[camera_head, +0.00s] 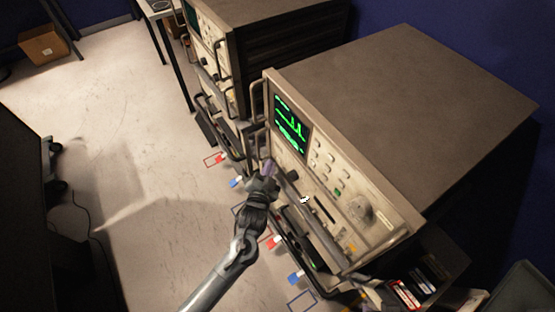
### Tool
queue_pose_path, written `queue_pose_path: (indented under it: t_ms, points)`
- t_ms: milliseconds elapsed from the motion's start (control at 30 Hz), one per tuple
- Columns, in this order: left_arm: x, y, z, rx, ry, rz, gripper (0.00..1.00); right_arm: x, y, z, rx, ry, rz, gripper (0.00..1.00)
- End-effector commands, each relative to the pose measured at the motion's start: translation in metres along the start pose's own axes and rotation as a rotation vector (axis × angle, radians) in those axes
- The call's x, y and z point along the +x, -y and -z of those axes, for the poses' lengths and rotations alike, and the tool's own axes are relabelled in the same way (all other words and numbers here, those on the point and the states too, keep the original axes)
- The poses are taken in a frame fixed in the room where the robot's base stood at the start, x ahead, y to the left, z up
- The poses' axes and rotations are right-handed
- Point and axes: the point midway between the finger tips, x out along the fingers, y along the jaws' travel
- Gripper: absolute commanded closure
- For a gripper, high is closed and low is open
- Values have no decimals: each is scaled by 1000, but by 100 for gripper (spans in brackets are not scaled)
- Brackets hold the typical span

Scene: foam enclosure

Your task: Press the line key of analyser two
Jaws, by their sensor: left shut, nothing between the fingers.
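Two beige analysers stand in a row. The near one (408,95) has a lit screen with green traces (291,126), several small keys (328,165) and a large round knob (361,209) on its front panel. The far one (208,42) stands behind it with its own screen. I cannot read labels to tell which is analyser two or which key is the line key. My left gripper (270,169) is shut and empty, in front of the near analyser's panel, just below its screen. I cannot tell whether its tips touch the panel. My right gripper is not in view.
Metal handles (257,100) stick out from the front panels. Small red and blue items (296,277) lie along the floor before the racks. A cardboard box (44,45) sits at the far left. A dark cabinet (22,190) stands at left. The floor between is mostly clear.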

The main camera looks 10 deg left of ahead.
Motion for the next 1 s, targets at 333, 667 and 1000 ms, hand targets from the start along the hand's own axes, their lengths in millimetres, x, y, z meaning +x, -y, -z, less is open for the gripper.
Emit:
queue_pose_path:
  t_ms: [333, 667, 1000]
  points:
    - [-16, 14, -8, 2, 2, -1, 100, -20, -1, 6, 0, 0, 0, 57]
    - [-37, 28, -25, 2, 1, 0, 100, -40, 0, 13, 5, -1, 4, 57]
    - [-42, 30, -30, -1, 0, 0, 100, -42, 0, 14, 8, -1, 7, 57]
